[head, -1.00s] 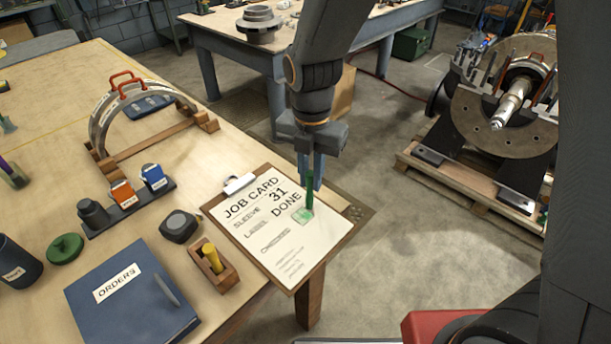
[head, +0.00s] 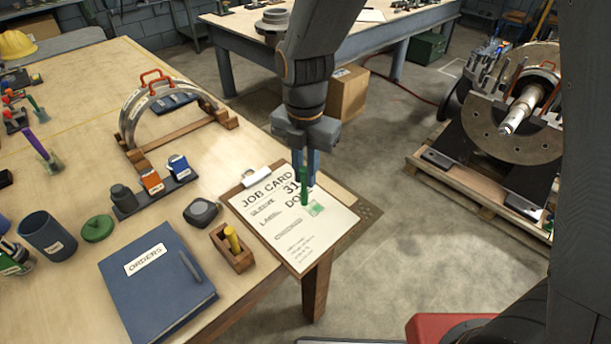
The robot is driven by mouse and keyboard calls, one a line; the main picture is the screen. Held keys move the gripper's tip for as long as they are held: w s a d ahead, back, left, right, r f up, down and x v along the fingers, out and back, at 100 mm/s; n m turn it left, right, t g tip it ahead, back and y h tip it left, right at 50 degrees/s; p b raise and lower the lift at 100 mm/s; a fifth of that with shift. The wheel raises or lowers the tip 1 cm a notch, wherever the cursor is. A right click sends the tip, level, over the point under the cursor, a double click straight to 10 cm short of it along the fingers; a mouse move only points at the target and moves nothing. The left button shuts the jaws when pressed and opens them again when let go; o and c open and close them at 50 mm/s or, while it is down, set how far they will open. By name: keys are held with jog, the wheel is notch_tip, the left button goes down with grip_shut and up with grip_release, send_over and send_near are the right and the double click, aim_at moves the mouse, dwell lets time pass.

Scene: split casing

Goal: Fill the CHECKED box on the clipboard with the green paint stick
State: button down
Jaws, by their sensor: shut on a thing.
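The clipboard (head: 349,243) lies at the table's right corner, holding a white job card (head: 310,245) with printed lines. The card reads JOB CARD 31; DONE is partly hidden by the stick, and the smaller lines are hard to read. A green patch (head: 317,209) marks the card near DONE. My gripper (head: 306,168) is shut on the green paint stick (head: 304,190), which points down over the card. Its lower end shows just left of the patch; I cannot tell whether it touches the paper.
A wooden holder with a yellow stick (head: 233,240), a dark tape measure (head: 202,211) and a blue ORDERS binder (head: 155,285) lie left of the clipboard. An arched casing half (head: 150,105) stands behind.

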jog(key=shift+r+p, duration=0.65)
jog(key=shift+r, duration=1.3)
